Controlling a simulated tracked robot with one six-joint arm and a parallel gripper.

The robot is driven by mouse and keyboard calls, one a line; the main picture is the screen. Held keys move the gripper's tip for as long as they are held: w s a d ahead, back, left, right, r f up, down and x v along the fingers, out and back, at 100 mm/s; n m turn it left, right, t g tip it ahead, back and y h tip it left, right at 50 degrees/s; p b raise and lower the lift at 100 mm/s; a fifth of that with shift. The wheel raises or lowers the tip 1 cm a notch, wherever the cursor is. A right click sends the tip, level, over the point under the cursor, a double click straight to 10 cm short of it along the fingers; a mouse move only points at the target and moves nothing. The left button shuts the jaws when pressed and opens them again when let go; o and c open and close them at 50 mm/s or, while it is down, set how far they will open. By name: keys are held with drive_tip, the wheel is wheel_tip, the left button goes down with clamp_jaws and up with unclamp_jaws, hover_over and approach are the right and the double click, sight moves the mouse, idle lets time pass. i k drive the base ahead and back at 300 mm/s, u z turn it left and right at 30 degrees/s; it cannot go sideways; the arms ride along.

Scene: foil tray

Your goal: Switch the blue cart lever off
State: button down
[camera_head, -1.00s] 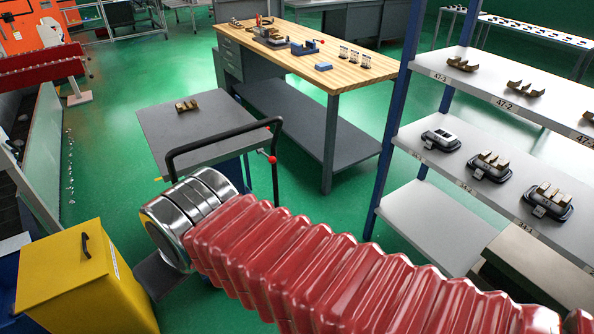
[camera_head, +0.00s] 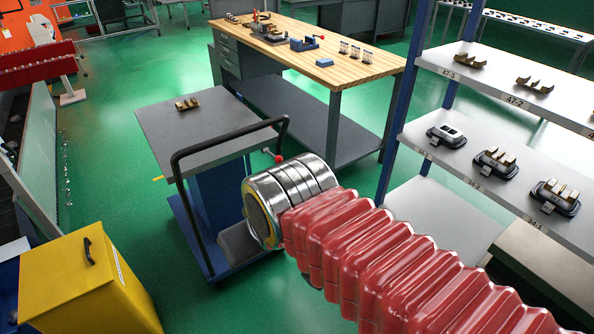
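The cart (camera_head: 205,126) has a grey top, a blue body and a black handle, and stands left of centre. A lever with a red ball knob (camera_head: 279,158) shows at its right side, behind the handle. The knob points right, and the lever's base is hidden. My arm, in a red ribbed sleeve with a silver metal end, reaches in from the lower right.
A small bronze part (camera_head: 187,104) lies on the cart top. A wooden workbench (camera_head: 350,67) stands behind. A shelf rack (camera_head: 455,170) with several black holders is at the right. A yellow bin (camera_head: 85,285) is at the lower left. Green floor is free left of the cart.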

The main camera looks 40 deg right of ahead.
sight(278, 158)
drive_tip(key=i, duration=1)
drive_tip(key=z, duration=0.05)
